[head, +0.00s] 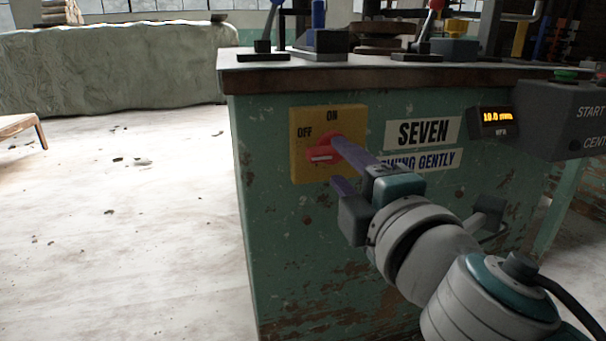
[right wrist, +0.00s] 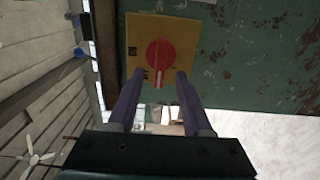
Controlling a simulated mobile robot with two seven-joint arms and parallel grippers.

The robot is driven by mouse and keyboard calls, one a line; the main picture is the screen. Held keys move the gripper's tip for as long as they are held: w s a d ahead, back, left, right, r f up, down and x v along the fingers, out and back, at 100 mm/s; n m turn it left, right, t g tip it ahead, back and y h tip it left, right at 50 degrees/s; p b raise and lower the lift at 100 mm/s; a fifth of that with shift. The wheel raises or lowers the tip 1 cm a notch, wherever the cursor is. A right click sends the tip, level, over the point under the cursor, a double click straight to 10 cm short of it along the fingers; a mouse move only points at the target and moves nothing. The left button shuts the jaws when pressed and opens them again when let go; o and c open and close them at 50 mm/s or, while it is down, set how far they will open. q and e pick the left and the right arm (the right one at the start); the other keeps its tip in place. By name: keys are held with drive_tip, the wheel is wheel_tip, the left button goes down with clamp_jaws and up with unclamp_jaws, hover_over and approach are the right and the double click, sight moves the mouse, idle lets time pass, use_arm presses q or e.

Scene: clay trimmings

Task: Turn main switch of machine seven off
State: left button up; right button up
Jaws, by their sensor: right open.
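The main switch is a red rotary knob (head: 318,156) on a yellow plate (head: 300,172) marked OFF and ON, on the green cabinet beside a SEVEN label (head: 423,132). The knob's white mark points left, on the side of the OFF label. My right gripper (head: 336,162) is open, its purple fingers reaching the plate above and below, partly covering the knob's right side. In the right wrist view the red knob (right wrist: 160,57) lies just beyond the open fingertips (right wrist: 159,74), with its white mark between them. I cannot tell whether they touch it. My left gripper is out of view.
A display (head: 495,118) and a dark START control box (head: 560,120) are at the right. Levers and fixtures stand on the cabinet top (head: 330,72). A sheet-covered block (head: 110,70) is at the back left. The pale floor (head: 130,230) left of the cabinet is mostly clear.

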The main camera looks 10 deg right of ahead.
drive_tip(key=s, duration=0.6)
drive_tip(key=shift+s, duration=0.3)
drive_tip(key=shift+d, duration=0.1)
